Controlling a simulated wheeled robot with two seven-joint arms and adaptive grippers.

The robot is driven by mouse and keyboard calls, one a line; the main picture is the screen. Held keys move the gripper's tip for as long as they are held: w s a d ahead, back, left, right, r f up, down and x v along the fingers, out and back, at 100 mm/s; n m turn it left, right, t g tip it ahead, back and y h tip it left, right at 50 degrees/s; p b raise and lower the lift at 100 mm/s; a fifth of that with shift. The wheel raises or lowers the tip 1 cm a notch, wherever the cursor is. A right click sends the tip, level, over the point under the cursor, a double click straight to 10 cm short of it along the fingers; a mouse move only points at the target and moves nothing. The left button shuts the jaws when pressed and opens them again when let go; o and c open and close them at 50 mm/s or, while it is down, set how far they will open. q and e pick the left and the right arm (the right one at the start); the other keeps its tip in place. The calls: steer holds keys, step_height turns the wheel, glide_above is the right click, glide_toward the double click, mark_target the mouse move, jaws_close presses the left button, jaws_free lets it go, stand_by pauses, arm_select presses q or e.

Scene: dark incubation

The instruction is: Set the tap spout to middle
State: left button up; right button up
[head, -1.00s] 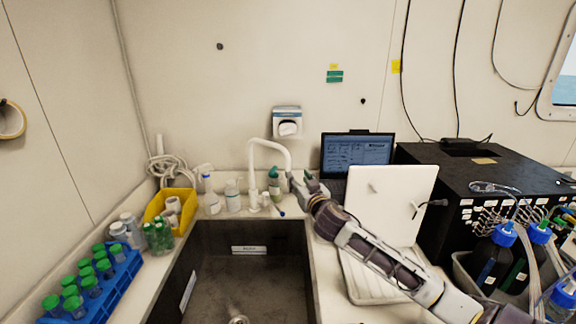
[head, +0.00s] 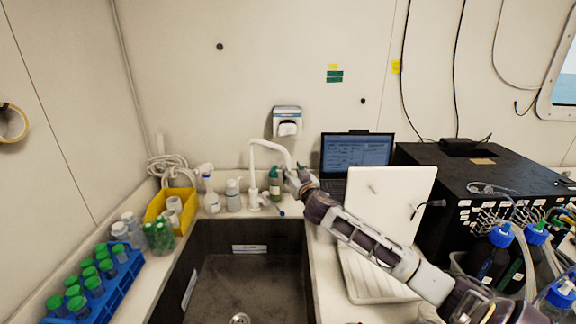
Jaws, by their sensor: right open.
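The white tap (head: 254,175) stands at the back edge of the dark sink (head: 240,275). Its curved spout (head: 268,145) arches up and points to the right, its end by my right gripper. My right gripper (head: 291,176) is open, close beside the spout's right end; whether it touches the spout I cannot tell. The gripper partly hides a green-topped bottle (head: 275,184) behind it. My left gripper is not in view.
Left of the tap stand white bottles (head: 233,195) and a yellow bin (head: 158,206). A blue rack (head: 98,285) of green-capped tubes lies at the left. A laptop (head: 357,152), a white upright panel (head: 388,200) and a black box (head: 480,175) fill the right. The space above the sink is clear.

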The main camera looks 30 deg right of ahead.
mark_target(289, 166)
steer(key=shift+p+x, duration=0.65)
steer(key=shift+x, duration=2)
jaws_close()
